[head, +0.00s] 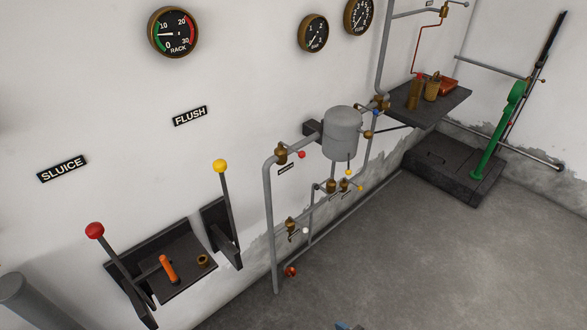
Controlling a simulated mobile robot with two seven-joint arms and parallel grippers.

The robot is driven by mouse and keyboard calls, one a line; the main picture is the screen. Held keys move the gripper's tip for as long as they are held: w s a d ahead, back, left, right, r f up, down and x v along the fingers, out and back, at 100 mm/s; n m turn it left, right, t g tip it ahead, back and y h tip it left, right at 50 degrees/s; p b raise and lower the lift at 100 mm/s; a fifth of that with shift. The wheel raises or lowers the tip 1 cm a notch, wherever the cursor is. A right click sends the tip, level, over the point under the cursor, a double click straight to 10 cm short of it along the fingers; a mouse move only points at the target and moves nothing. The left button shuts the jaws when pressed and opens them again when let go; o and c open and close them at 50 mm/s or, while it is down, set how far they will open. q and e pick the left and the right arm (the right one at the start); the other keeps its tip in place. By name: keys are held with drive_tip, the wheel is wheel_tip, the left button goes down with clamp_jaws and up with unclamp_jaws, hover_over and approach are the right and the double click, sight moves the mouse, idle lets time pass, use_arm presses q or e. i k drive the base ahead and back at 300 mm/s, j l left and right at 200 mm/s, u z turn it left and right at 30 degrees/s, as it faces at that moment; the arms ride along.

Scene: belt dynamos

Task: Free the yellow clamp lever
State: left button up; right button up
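Several yellow-tipped parts are in the head view, and I cannot tell which is the clamp lever. A tall dark lever with a yellow ball knob (220,166) stands nearly upright in a dark bracket (222,232) below the FLUSH sign. A small yellow knob (348,172) shows under the grey tank (343,133). Another small yellow tip (361,188) is by the brass valves below it. Neither of my grippers is recognisable in view, and nothing is seen touching these parts.
Grey pipes (270,220) run along the wall. A dark shelf (425,103) and a green lever (497,130) are at the right. The floor (400,260) is clear.

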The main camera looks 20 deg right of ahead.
sight(347, 171)
drive_tip(key=i+l+u, duration=0.1)
drive_tip(key=l+u, duration=0.45)
drive_tip(key=u, duration=0.15)
drive_tip(key=l+u, duration=0.6)
drive_tip(key=l, duration=0.25)
drive_tip(key=l+u, duration=0.25)
drive_tip(key=l, duration=0.25)
drive_tip(key=k+l+u, duration=0.1)
drive_tip(key=l, duration=0.25)
drive_tip(key=k+l+u, duration=0.1)
drive_tip(key=l, duration=0.25)
drive_tip(key=k+l+u, duration=0.1)
drive_tip(key=l, duration=0.25)
drive_tip(key=k+l, duration=0.15)
drive_tip(key=l, duration=0.25)
drive_tip(key=k+l, duration=0.1)
drive_tip(key=l, duration=0.35)
drive_tip(key=k+l, duration=0.15)
drive_tip(key=l, duration=0.25)
drive_tip(key=k+l, duration=0.15)
drive_tip(key=l, duration=0.25)
drive_tip(key=k+l, duration=0.15)
drive_tip(key=l, duration=0.3)
drive_tip(key=k+l+u, duration=0.1)
drive_tip(key=l, duration=0.3)
